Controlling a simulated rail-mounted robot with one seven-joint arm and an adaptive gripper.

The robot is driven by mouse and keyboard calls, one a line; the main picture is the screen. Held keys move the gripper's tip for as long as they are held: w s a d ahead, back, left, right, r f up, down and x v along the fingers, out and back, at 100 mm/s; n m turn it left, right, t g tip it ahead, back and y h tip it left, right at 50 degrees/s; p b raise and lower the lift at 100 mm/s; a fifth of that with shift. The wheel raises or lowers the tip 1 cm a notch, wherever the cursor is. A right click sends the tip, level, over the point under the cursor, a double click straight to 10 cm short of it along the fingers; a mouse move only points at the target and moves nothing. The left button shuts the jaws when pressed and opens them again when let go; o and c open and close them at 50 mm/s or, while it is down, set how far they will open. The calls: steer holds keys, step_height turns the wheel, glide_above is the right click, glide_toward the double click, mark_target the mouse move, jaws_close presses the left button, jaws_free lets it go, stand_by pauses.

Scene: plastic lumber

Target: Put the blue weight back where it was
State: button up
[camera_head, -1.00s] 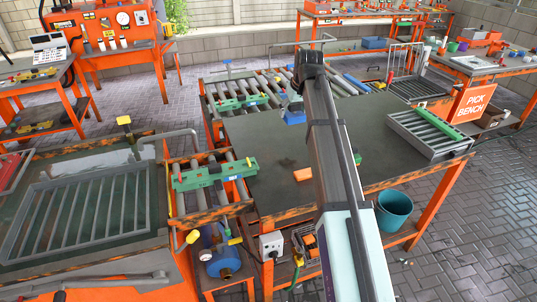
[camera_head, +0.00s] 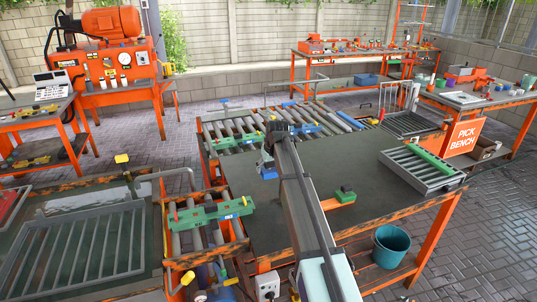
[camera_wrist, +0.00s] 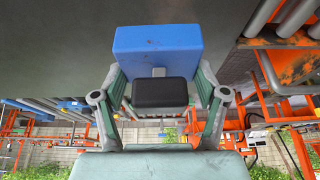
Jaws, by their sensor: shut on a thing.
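The blue weight (camera_wrist: 158,48) is a plain blue block. In the wrist view my gripper (camera_wrist: 160,75) has its two fingers at its sides and is shut on it, with a dark pad behind it. In the head view the blue weight (camera_head: 268,173) shows low over the left part of the dark bench top (camera_head: 385,165), near the roller conveyor's front edge. My gripper (camera_head: 268,160) is just above it there, partly covered by my own arm. I cannot tell whether the weight touches the bench.
A green block on an orange bar (camera_head: 338,202) lies right of my arm. Roller conveyors (camera_head: 235,140) run behind the bench top, with a green fixture (camera_head: 210,212) on rollers at left. A grey roller tray (camera_head: 420,170) is at right. A teal bucket (camera_head: 391,248) stands below.

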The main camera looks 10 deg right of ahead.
mark_target(272, 173)
steer(key=shift+f+p, duration=0.95)
steer(key=shift+f, duration=3.75)
steer(key=shift+f, duration=0.2)
steer(key=o, duration=1.8)
steer(key=b+v, duration=0.2)
steer(key=v, duration=1)
steer(key=shift+r+b, duration=0.2)
steer(key=shift+b, duration=0.1)
